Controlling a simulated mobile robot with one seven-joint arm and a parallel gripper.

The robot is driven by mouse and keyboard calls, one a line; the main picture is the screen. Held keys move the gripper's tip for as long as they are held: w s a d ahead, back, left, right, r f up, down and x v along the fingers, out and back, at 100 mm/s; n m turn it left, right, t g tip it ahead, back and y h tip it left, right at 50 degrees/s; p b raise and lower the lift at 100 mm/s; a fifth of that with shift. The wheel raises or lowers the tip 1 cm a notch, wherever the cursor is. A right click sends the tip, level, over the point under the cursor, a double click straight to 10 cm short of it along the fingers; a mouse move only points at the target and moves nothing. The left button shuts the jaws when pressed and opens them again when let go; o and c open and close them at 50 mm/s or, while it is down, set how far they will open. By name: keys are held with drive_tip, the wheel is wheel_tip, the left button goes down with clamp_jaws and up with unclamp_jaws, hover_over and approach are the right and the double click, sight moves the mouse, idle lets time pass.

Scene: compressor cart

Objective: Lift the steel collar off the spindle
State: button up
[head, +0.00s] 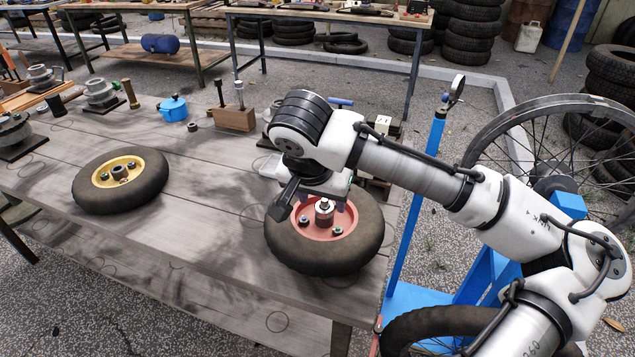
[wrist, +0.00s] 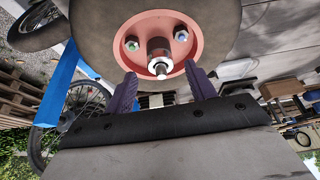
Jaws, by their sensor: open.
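The steel collar (head: 324,215) sits around the spindle (head: 324,203) at the centre of a red wheel hub (head: 335,234). The wheel's black tyre (head: 360,254) lies flat on the bench. My gripper (wrist: 161,78) is open and empty. Its two purple fingers stand apart on either side of the spindle's line, short of the collar. In the head view, the wrist partly hides the far side of the hub.
A second wheel with a yellow hub (head: 108,175) lies at the left of the grey bench (head: 215,220). A blue pot (head: 173,109) and a wooden block (head: 236,119) stand at the back. A blue stand (head: 412,220) rises just right of the bench. Bare bench lies between the wheels.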

drive_tip(key=shift+x, duration=1.25)
drive_tip(key=shift+c, duration=0.4)
drive_tip(key=c, duration=1.1)
drive_tip(key=shift+r+p, duration=1.8)
drive_tip(key=shift+r, duration=0.35)
